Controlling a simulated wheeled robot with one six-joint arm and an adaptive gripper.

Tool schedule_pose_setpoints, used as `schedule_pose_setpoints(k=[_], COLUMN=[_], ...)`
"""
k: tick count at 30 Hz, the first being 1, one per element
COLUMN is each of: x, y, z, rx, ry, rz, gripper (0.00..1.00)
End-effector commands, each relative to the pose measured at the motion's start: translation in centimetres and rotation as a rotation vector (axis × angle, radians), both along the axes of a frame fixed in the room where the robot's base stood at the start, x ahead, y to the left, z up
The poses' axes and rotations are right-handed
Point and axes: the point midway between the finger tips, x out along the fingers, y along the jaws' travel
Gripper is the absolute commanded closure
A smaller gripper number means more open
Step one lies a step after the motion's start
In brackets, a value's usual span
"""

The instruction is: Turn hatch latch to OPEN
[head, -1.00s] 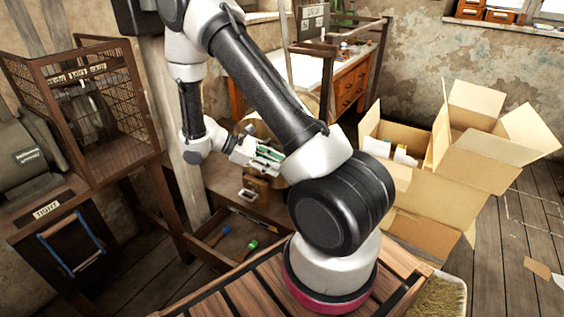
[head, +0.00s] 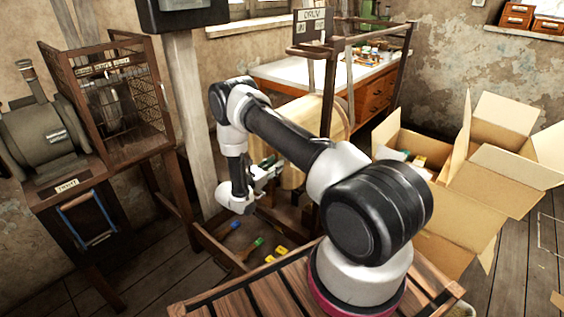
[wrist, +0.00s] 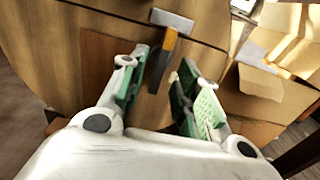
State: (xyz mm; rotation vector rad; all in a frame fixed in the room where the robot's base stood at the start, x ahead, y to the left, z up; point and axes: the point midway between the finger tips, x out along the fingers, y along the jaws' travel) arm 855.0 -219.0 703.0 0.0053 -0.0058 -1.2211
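A round wooden drum (head: 316,122) stands behind my arm in the head view. In the wrist view its curved face (wrist: 60,45) carries a darker brown hatch panel (wrist: 104,62). A dark latch bar with an orange side (wrist: 160,62) hangs down and slightly left from a light grey plate (wrist: 172,20). My gripper (wrist: 164,68) is open, with its green-padded fingers on either side of the latch bar's lower part. There is a visible gap to each finger. In the head view my gripper (head: 268,172) is at the drum's left side, and the latch is hidden.
Open cardboard boxes (head: 480,190) stand to the right. A wooden post (head: 185,110) and a mesh cage (head: 125,100) stand to the left. Coloured items (head: 258,243) lie low below my gripper. A white-topped workbench (head: 300,73) is behind the drum.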

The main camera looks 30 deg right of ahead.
Motion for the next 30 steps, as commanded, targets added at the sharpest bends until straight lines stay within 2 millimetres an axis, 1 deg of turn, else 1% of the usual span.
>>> schedule_pose_setpoints(k=[1, 3, 7, 11, 18, 20, 21, 23, 30], x=[0.3, 0.6, 1.2, 1.4, 1.5, 1.5, 1.5, 1.5, 1.5], y=[-1.0, -2.0, -3.5, -4.0, -4.1, -4.1, -4.1, -4.1, -4.1], z=[0.0, 0.0, 0.0, 0.0, 0.0, 0.0, 0.0, 0.0, 0.0], rx=[0.000, 0.000, 0.001, 0.001, 0.002, 0.002, 0.002, 0.002, 0.006], ry=[-0.001, 0.000, 0.001, 0.000, 0.002, 0.002, 0.002, 0.002, -0.011], rz=[-0.004, -0.003, -0.003, -0.001, -0.001, -0.001, -0.001, -0.001, -0.001], gripper=[0.68, 0.68, 0.68, 0.68, 0.68, 0.79, 0.86, 0.96, 0.96])
